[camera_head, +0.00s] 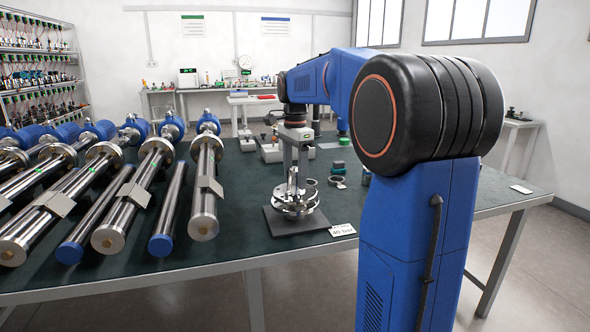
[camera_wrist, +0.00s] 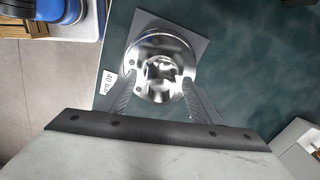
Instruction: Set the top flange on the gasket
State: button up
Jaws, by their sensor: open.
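A shiny metal flange (camera_head: 296,203) with a raised neck sits on a dark square base plate (camera_head: 277,228) at the middle of the table. It looks stacked on metal parts below it, and no gasket can be made out between them. In the wrist view the round flange (camera_wrist: 150,46) lies below me on the plate (camera_wrist: 200,42). My gripper (camera_head: 294,177) points down over the flange. In the wrist view its two fingers (camera_wrist: 160,82) are apart, one on each side of the flange's neck. I cannot tell whether they touch it.
A "40 bar" card (camera_head: 342,230) lies by the plate's front right corner. Metal transmitter tubes with blue heads (camera_head: 207,180) fill the left of the table. A ring (camera_head: 337,182) and small teal parts (camera_head: 339,167) lie behind right. Dark table surface (camera_head: 245,190) is clear left of the plate.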

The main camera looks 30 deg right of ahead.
notch_tip(320, 180, up, 18)
jog(key=shift+f, duration=0.25)
dwell(0.3)
dwell(0.3)
jog(key=s+a+f+n+t, duration=0.3)
jog(key=s+a+f+n, duration=0.75)
jog(key=s+f, duration=0.4)
jog(key=s+a+f+n+t, duration=0.1)
jog(key=s+f+n, duration=0.3)
jog(key=s+f, duration=0.4)
jog(key=s+a+f+n, duration=0.4)
jog(key=s+f, duration=0.3)
jog(key=f, duration=0.2)
jog(key=shift+s+a+f+t, duration=0.15)
jog(key=shift+s+f+t, duration=0.15)
jog(key=shift+s+t, duration=0.1)
